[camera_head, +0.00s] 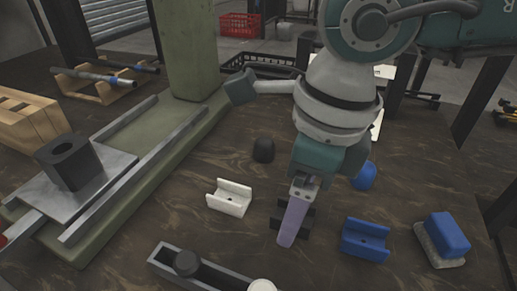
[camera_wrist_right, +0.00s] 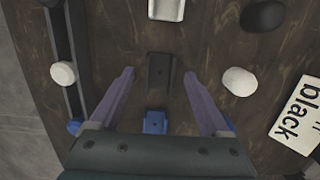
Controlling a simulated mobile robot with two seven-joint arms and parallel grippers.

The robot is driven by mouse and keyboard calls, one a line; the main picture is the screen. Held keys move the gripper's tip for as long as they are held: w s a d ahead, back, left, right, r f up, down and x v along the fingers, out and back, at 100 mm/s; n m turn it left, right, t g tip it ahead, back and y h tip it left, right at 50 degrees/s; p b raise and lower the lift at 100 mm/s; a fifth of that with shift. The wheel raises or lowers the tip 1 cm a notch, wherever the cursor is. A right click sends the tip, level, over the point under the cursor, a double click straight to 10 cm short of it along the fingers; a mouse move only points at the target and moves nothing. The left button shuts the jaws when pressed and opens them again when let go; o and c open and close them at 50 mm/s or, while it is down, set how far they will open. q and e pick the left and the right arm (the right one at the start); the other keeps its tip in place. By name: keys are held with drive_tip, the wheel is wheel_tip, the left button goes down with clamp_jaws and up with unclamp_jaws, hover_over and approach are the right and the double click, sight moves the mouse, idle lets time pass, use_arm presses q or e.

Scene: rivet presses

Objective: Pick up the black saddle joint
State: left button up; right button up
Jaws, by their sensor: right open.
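The black saddle joint (camera_wrist_right: 159,72) lies on the dark wooden table, between my right fingertips as the wrist view looks down. In the head view only dark edges of the joint (camera_head: 309,216) show beside my finger. My right gripper (camera_wrist_right: 160,74) is open, with its two purple fingers on either side of the joint and nothing held. In the head view my right gripper (camera_head: 291,222) points down over the joint. I cannot tell its exact height or whether a finger touches the joint. My left gripper is not in view.
A white saddle joint (camera_head: 229,197) and a blue one (camera_head: 366,239) flank it. Black (camera_head: 264,150) and blue (camera_head: 363,176) domes stand behind. A grey rail (camera_head: 215,270) with knobs lies in front. A green press base (camera_head: 95,225) is left. A "black" card (camera_wrist_right: 297,115) lies nearby.

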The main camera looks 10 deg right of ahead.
drive_tip(key=shift+f, duration=0.25)
clamp_jaws()
idle(0.4)
